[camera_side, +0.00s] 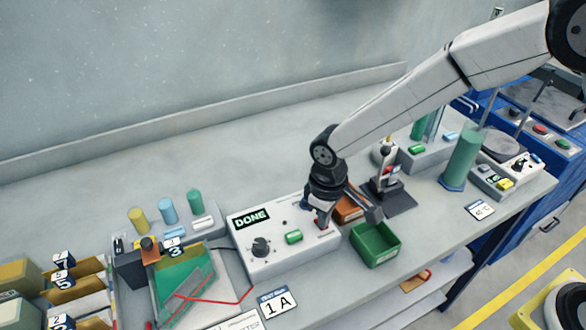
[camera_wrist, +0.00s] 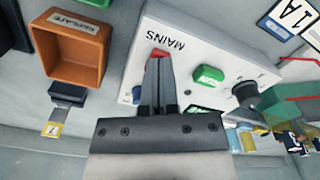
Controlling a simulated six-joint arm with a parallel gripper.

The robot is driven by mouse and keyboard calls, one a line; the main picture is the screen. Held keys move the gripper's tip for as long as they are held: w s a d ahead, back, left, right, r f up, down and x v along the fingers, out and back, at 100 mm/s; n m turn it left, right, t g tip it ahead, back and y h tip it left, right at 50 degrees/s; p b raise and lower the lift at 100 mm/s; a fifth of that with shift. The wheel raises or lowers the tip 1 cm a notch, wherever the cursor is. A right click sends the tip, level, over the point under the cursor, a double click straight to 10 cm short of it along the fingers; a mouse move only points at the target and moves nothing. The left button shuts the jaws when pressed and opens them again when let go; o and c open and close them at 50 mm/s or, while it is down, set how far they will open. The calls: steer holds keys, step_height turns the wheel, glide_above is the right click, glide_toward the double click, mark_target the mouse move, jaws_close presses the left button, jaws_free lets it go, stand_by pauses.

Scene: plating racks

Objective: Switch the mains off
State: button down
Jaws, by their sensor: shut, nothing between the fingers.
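The white control box (camera_side: 265,262) stands on the bench with a display reading DONE, a black knob (camera_side: 261,246) and a green button (camera_side: 293,237). In the wrist view the box (camera_wrist: 205,50) carries the label MAINS beside a small red part (camera_wrist: 160,53), the mains switch, just past my fingertips. My gripper (camera_side: 322,224) is shut and empty, pointing down at the right end of the box. In the wrist view my gripper (camera_wrist: 158,62) covers part of the switch. I cannot tell whether the fingertips touch it or which way it is set.
A green bin (camera_side: 376,244) and an orange-brown bin (camera_wrist: 70,50) stand close beside the box. A small stand (camera_side: 388,192) and a green cylinder (camera_side: 462,160) are to the right. Racks and small cylinders are to the left. The bench behind is clear.

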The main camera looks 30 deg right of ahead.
steer(key=shift+f, duration=0.3)
steer(key=shift+r, duration=0.15)
stand_by(0.3)
steer(key=shift+r, duration=3.4)
steer(key=shift+d, duration=0.1)
steer(key=shift+d, duration=0.3)
steer(key=s+d+m+t, duration=0.1)
steer(key=s+d+m, duration=0.2)
steer(key=d, duration=0.7)
steer(key=s+d+m+t, duration=0.1)
steer(key=s+d+m, duration=0.2)
steer(key=s+d, duration=0.5)
steer(key=d, duration=0.3)
steer(key=shift+s+t, duration=0.2)
steer(key=shift+t, duration=0.1)
